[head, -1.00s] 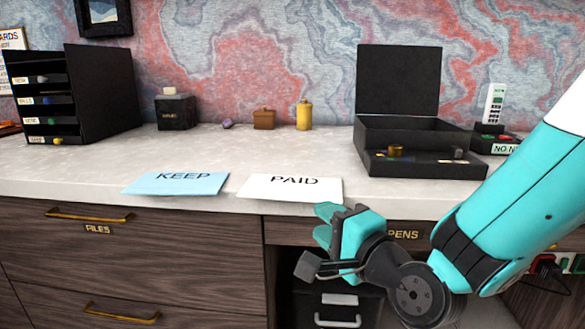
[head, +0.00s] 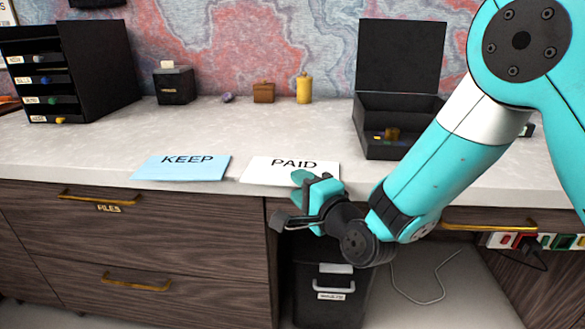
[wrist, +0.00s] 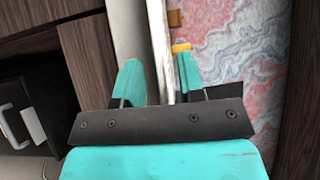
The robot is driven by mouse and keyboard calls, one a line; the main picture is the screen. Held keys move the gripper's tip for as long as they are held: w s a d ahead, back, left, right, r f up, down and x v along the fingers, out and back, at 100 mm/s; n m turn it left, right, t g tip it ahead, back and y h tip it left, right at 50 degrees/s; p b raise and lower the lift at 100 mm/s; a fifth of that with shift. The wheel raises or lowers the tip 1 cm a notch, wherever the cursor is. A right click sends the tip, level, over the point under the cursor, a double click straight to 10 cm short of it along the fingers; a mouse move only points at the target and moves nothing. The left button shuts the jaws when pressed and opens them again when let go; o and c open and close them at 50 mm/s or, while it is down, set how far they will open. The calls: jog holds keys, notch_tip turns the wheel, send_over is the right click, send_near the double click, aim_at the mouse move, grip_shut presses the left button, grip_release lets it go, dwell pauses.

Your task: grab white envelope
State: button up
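The white envelope, marked PAID (head: 275,167), lies on the desk top with its front edge jutting past the desk's front edge. My gripper (head: 302,188) is at the right part of that front edge. In the wrist view the envelope (wrist: 161,40) shows as a thin white strip, nearly edge-on. It runs between the two teal fingers of my gripper (wrist: 158,68), one on each side. The fingers are apart, with gaps showing beside the strip, so my gripper looks open and not clamped on it.
A light blue KEEP envelope (head: 182,168) lies just left of the white one. Behind stand a yellow jar (head: 304,89), a brown box (head: 264,93) and an open black box (head: 380,148). A drawer front (head: 130,225) is below the desk top (head: 60,155).

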grip_shut()
jog(key=shift+r, duration=0.1)
